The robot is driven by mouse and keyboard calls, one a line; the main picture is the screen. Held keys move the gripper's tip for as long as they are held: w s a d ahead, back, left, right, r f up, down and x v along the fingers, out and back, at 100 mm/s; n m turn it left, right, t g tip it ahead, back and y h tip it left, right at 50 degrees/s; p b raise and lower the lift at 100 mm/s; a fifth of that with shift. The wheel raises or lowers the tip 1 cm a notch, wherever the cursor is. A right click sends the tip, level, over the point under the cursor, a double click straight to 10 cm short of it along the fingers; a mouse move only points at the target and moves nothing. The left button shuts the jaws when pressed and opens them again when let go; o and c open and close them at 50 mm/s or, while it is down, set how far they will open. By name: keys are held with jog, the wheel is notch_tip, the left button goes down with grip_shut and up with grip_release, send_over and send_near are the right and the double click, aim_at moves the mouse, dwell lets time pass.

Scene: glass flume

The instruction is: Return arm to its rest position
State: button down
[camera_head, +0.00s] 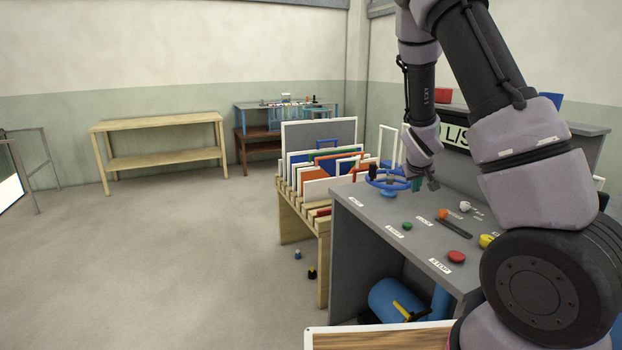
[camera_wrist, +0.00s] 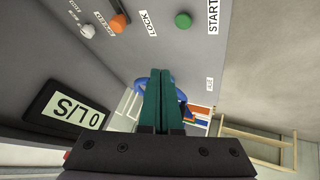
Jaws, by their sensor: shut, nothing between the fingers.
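My arm reaches in from the upper right in the head view, over a grey control desk (camera_head: 360,205). My gripper (camera_head: 416,184) points down near the desk's far left corner, close to a blue handwheel (camera_head: 387,181). In the wrist view my gripper (camera_wrist: 162,75) shows two green fingers pressed together with nothing between them. The blue handwheel (camera_wrist: 142,84) shows behind the fingers there, partly hidden by them. I cannot tell the exact gap between fingers and wheel.
The desk bears a green button (camera_head: 407,226), a red stop button (camera_head: 456,257), an orange knob (camera_head: 442,214) and a display panel (camera_wrist: 68,111). A wooden rack (camera_head: 325,228) of panels adjoins the desk. A blue cylinder (camera_head: 392,299) lies beneath. Open floor (camera_head: 180,270) is at left.

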jog(key=s+a+r+m+y, duration=0.1)
jog(key=s+a+r, duration=0.2)
jog(key=s+r, duration=0.6)
jog(key=s+a+r+m+y, duration=0.2)
jog(key=s+a+r, duration=0.1)
jog(key=s+r, duration=0.6)
jog(key=s+a+r+m+y, duration=0.1)
jog(key=s+a+r, duration=0.3)
jog(key=s+r, duration=0.5)
jog(key=s+y, duration=0.1)
jog(key=s, duration=0.3)
jog(key=shift+m, duration=0.4)
